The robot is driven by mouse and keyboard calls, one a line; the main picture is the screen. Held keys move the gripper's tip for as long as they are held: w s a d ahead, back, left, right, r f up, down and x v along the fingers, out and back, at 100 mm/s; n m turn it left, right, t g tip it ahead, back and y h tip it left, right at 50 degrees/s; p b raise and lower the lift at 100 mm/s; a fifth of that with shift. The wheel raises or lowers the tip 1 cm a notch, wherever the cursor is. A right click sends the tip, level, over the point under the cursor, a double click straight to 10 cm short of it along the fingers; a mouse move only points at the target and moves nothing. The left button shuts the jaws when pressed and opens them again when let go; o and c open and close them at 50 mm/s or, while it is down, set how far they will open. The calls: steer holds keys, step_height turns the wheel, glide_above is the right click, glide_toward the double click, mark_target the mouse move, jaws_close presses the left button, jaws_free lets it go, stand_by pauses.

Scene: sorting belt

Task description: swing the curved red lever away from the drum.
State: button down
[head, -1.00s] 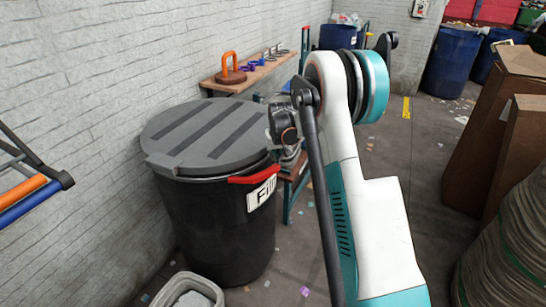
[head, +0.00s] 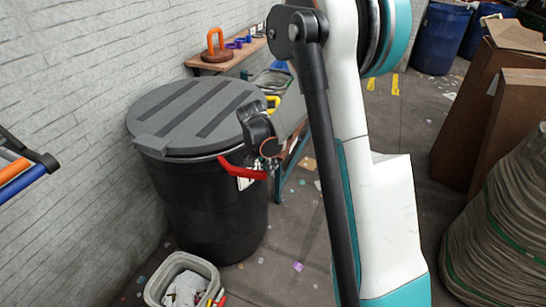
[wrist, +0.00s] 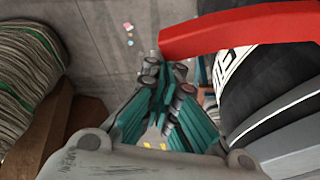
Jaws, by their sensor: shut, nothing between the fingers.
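The curved red lever (head: 240,168) sits at the rim of the dark drum (head: 205,205). Its left end is by the rim, and its right end stands out from the drum wall. In the wrist view the lever (wrist: 240,30) crosses the upper right, beside the drum (wrist: 245,95). My gripper (wrist: 166,78) is shut and empty, its teal fingers just below and left of the lever's free end. I cannot tell whether they touch. In the head view my wrist is at the drum's right side, and the fingers are not clear.
A grey lid (head: 195,115) covers the drum. A light bin (head: 183,275) with rubbish stands in front of it. A wooden shelf (head: 222,62) runs along the wall behind. Brown boxes (head: 495,130) and a wrapped stack (head: 500,230) stand right, beyond open floor.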

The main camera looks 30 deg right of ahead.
steer(key=s+a+m, duration=0.2)
steer(key=a, duration=0.4)
steer(key=s+a+m+g, duration=0.1)
steer(key=s+a+m, duration=0.2)
steer(key=a, duration=0.4)
steer(key=shift+a+m+g, duration=0.15)
steer(key=shift+m+g, duration=0.15)
steer(key=shift+w+a, duration=0.1)
steer(key=shift+a, duration=0.05)
